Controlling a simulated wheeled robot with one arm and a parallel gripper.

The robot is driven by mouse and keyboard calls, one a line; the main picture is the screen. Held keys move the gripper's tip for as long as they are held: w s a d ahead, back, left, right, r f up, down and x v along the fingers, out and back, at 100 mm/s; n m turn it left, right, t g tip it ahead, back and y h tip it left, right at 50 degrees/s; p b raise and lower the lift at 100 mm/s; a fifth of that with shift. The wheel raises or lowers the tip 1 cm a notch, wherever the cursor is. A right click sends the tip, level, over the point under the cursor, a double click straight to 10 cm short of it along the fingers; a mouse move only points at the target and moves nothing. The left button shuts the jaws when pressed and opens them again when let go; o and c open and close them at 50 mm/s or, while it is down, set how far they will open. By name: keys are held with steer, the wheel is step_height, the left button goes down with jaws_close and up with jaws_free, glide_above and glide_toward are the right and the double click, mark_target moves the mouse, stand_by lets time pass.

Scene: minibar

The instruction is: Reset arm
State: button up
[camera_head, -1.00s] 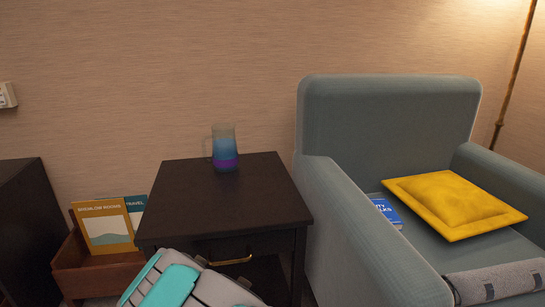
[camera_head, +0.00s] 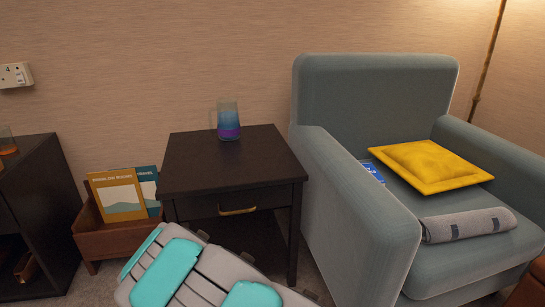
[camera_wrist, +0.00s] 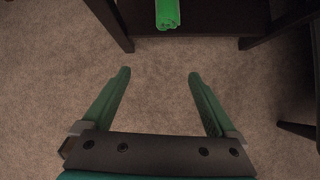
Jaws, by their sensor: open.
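My gripper (camera_wrist: 159,74) shows in the wrist view, with its two green fingers wide apart and nothing between them. It points toward the grey carpet (camera_wrist: 155,100), in front of a dark piece of furniture. In the head view, teal and grey parts of my arm (camera_head: 170,272) fill the bottom centre, in front of the dark side table (camera_head: 190,176). The gripper's fingers cannot be seen in the head view.
A blue and purple mug (camera_head: 229,122) stands on the side table. A green object (camera_wrist: 167,14) lies at the top of the wrist view. A grey armchair (camera_head: 345,215) with a yellow cushion (camera_head: 430,165) stands right. A wooden magazine box (camera_head: 105,240) and dark cabinet (camera_head: 40,215) stand left.

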steer(key=w+d+r+m+h+p, duration=0.1)
steer(key=d+r+m+h, duration=0.1)
steer(key=d+r+m, duration=0.55)
steer(key=w+d+r+m+h+p, duration=0.1)
steer(key=d+r+m+h, duration=0.3)
steer(key=d, duration=0.6)
steer(key=s+d+r+m+g+p, duration=0.2)
steer(key=s+d+r+m, duration=0.45)
steer(key=d+r, duration=0.4)
steer(key=s+d+r+m+g+y+p, duration=0.1)
steer(key=s+d+r+m+g, duration=0.15)
steer(key=s+m, duration=0.35)
steer(key=s+d+r+m+g+y+p, duration=0.1)
steer(key=s+d+r+m, duration=0.15)
steer(key=s, duration=0.45)
steer(key=s+d+r+m+g+y+p, duration=0.1)
steer(key=s+d+m, duration=0.35)
steer(key=s, duration=0.25)
steer(key=s+a+r+m+g+y+p, duration=0.1)
steer(key=s+m, duration=0.4)
steer(key=s, duration=0.5)
steer(key=shift+a+r+m+g+y+p, duration=0.3)
steer(key=shift+a+r+m+g+y, duration=0.15)
steer(key=shift+a+r, duration=0.5)
steer(key=shift+a+f, duration=0.15)
